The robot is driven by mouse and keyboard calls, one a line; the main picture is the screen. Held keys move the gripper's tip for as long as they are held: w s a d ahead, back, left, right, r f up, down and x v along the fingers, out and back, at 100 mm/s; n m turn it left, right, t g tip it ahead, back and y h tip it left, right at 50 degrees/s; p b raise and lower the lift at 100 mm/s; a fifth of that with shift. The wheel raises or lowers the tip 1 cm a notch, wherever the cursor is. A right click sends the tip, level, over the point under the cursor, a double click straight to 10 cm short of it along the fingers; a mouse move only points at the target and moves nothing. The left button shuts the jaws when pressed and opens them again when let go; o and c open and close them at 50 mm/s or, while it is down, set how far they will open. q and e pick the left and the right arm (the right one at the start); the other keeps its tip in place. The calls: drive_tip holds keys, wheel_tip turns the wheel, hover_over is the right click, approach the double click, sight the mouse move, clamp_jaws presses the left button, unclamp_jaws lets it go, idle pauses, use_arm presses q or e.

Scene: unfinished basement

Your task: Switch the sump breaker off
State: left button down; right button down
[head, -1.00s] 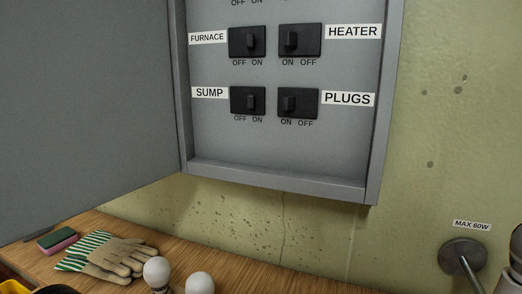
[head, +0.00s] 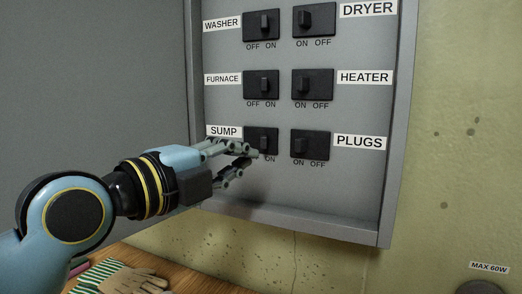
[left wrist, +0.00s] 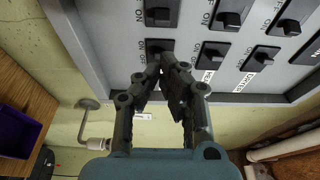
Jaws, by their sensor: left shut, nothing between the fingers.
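The sump breaker (head: 262,138) is the black switch at the lower left of the panel, beside the SUMP label (head: 223,131). Its lever appears toward ON; its OFF mark is hidden behind my fingers. My left gripper (head: 249,158) is shut and empty, with its fingertips at the lower left of this breaker; I cannot tell if they touch it. In the left wrist view, the sump breaker (left wrist: 160,10) is at the top edge, beyond my fingertips (left wrist: 160,66). The fingertips overlap the lower part of the plugs breaker (left wrist: 160,46) there. My right gripper is not in view.
Furnace breaker (head: 262,84) and washer breaker (head: 262,25) are above; plugs breaker (head: 310,145) is to the right. The open grey door (head: 100,80) fills the left. The panel's bottom ledge (head: 290,226) lies below. Striped gloves (head: 115,278) lie on the wooden bench.

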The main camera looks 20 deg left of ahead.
use_arm(q)
drive_tip(key=p, duration=0.3)
approach(287, 143)
drive_tip(key=x, duration=0.4)
drive_tip(key=shift+w+d+r, duration=0.1)
drive_tip(key=shift+w+d, duration=0.05)
drive_tip(key=shift+w, duration=0.2)
drive_tip(key=shift+w+d, duration=0.15)
drive_tip(key=shift+w, duration=0.45)
